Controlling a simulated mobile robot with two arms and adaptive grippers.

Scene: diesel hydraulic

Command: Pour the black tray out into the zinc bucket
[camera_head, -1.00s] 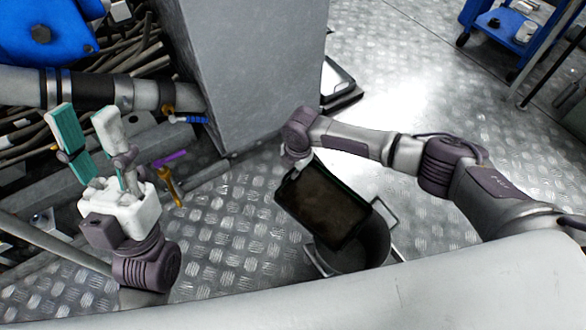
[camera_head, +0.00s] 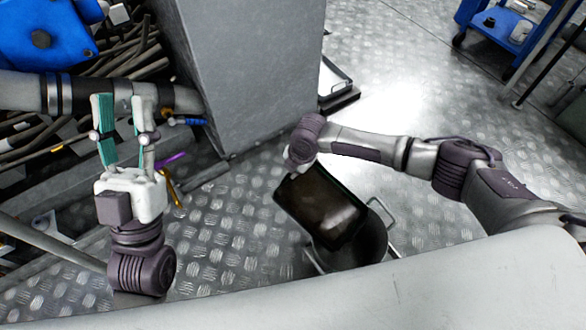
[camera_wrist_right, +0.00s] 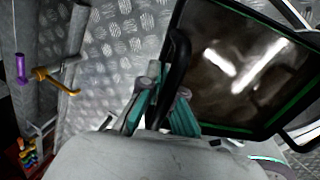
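The black tray (camera_head: 322,206) has a brown, shiny fill and is held over the zinc bucket (camera_head: 372,248), covering the left part of its mouth. The bucket stands on the floor with its handles showing. My right gripper (camera_wrist_right: 162,110) is shut on the black tray's bar handle in the right wrist view, where the tray (camera_wrist_right: 235,70) shows its brown inside with bright reflections. The tray's exact tilt is hard to tell. My left gripper (camera_head: 121,126) is open and empty, fingers up, at the left, well apart from the tray and bucket.
A grey cabinet (camera_head: 245,75) stands between my arms at the back. Pipes and hoses (camera_head: 120,65) lie behind my left gripper, with an orange hook-like part (camera_head: 170,188) beside it. A blue cart (camera_head: 510,28) is at the far right. The patterned metal floor (camera_head: 420,110) is clear at right.

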